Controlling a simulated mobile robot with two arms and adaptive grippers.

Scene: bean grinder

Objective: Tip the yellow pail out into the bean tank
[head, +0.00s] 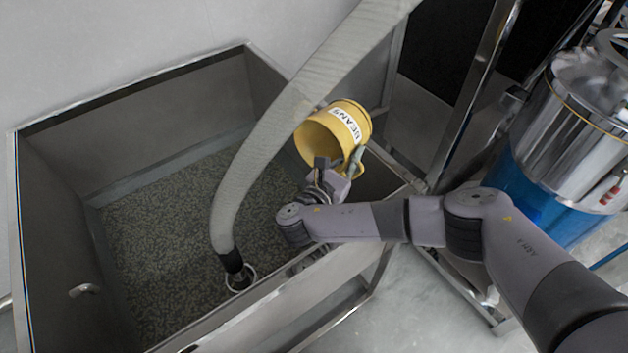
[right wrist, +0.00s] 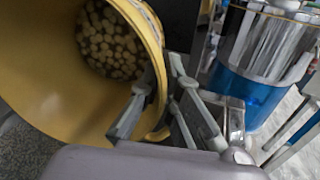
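The yellow pail (head: 312,142), labelled BEANS, is held above the right end of the bean tank (head: 150,118). The pail lies tilted on its side with its mouth facing left. In the right wrist view the pail (right wrist: 40,80) has pale beans (right wrist: 108,42) gathered deep inside it. My right gripper (head: 343,168) is shut on the pail's handle side; its fingers (right wrist: 160,92) also show beside the pail's rim in the right wrist view. A layer of greenish beans (head: 165,235) covers the tank floor. My left gripper is not in view.
A thick grey hose (head: 300,95) runs down into the tank just left of the pail and ends in a dark nozzle (head: 234,264). A metal frame post (head: 470,95) and a steel and blue machine (head: 545,180) stand to the right. The tank's left half is open above.

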